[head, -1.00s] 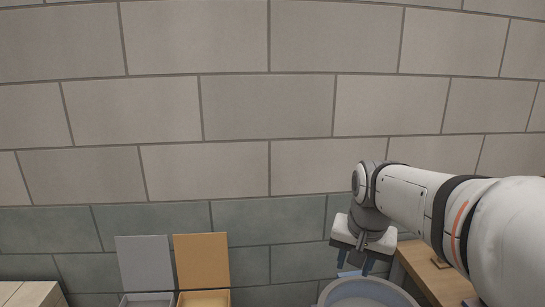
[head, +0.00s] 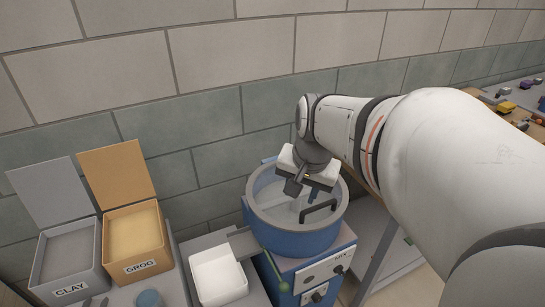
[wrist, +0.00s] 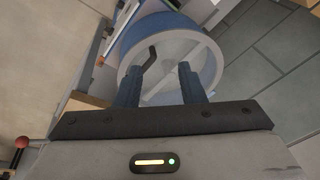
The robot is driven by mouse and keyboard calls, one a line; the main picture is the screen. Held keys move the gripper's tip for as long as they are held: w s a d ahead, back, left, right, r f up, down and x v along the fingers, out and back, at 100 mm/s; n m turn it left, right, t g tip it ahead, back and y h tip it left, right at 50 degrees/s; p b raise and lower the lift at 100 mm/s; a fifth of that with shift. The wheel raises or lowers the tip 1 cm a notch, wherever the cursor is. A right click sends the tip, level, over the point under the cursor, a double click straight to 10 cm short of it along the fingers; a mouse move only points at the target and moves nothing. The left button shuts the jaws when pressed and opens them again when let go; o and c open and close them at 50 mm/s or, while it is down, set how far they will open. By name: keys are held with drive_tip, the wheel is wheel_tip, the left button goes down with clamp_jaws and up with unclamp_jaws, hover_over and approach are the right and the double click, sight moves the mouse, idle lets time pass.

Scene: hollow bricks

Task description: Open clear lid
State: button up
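The clear lid (head: 277,203) is see-through and appears to lie across the mouth of the round blue mixer drum (head: 292,240). Its dark bar handle (head: 320,211) stands near the front right of the rim. The handle (wrist: 150,60) also shows in the wrist view, beyond and between the fingers, nearer the left one. My gripper (head: 303,192) is above the drum and points down. In the wrist view my gripper (wrist: 160,73) has its two blue fingers apart with nothing between them. Its gap to the lid is hard to judge.
A white tray (head: 219,277) stands left of the mixer. Open boxes marked CLAY (head: 70,255) and GROG (head: 135,240) are farther left. The brick wall (head: 220,110) is close behind.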

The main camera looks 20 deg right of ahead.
sight(317, 206)
drive_tip(key=w+d+f+m+b, duration=0.4)
drive_tip(key=w+d+f+m, duration=0.2)
drive_tip(key=d+f+m, duration=0.3)
drive_tip(key=shift+g, duration=0.3)
drive_tip(key=f, duration=0.2)
drive_tip(key=w+f, duration=0.1)
drive_tip(key=f, duration=0.1)
drive_tip(key=d+f, duration=0.1)
drive_tip(key=f, duration=0.1)
drive_tip(key=shift+w+f, duration=0.25)
drive_tip(key=shift+w, duration=0.1)
drive_tip(key=shift+c, duration=0.2)
clamp_jaws()
drive_tip(key=shift+a, duration=0.15)
